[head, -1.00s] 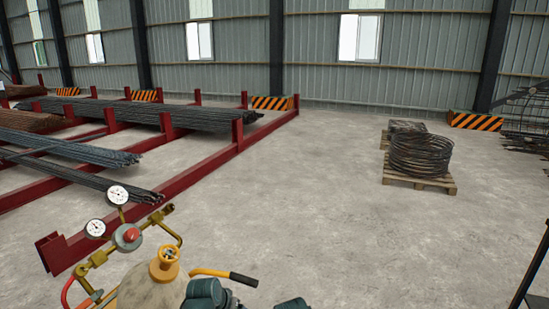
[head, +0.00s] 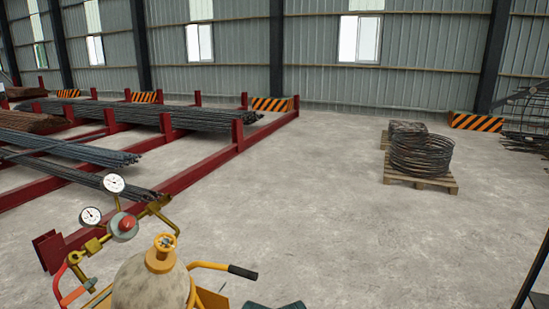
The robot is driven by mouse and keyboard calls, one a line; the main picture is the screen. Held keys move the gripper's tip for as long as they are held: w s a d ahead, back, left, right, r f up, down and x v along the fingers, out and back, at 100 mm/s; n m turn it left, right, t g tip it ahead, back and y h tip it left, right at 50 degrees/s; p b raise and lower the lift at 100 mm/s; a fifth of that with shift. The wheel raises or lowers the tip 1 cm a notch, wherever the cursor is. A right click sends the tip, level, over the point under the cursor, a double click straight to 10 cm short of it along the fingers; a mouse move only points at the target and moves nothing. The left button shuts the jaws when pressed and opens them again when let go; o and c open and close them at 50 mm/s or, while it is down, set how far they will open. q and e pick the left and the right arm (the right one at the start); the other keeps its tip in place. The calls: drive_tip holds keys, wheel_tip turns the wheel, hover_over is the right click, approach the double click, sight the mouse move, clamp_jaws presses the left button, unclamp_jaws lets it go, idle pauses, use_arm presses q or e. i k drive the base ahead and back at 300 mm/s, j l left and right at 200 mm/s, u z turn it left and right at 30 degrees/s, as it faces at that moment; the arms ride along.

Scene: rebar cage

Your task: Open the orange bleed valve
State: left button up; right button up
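A gas cylinder (head: 150,285) with a yellow-orange collar and top fitting (head: 161,253) stands at the bottom left. Beside it is brass pipework with a red-knobbed regulator (head: 124,225) and two white gauges (head: 113,183). A short orange piece (head: 73,296) sits low on the pipework at the left; I cannot tell which orange part is the bleed valve. Neither gripper shows clearly. Only a dark teal piece, likely part of my arm, shows at the bottom edge, right of the cylinder.
A yellow handle with a black grip (head: 242,271) sticks out right of the cylinder. Red racks (head: 238,136) with steel bars stand behind at the left. A pallet (head: 447,184) with coiled wire is at the right. The floor between is clear.

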sight(80, 291)
drive_tip(key=k+l+u, duration=0.1)
drive_tip(key=u, duration=0.25)
drive_tip(key=k+l+u, duration=0.1)
drive_tip(key=u, duration=0.25)
drive_tip(key=k+l+u, duration=0.1)
drive_tip(key=u, duration=0.25)
drive_tip(key=i+u, duration=0.15)
drive_tip(key=u, duration=0.25)
drive_tip(key=i, duration=0.2)
drive_tip(key=l+z, duration=0.35)
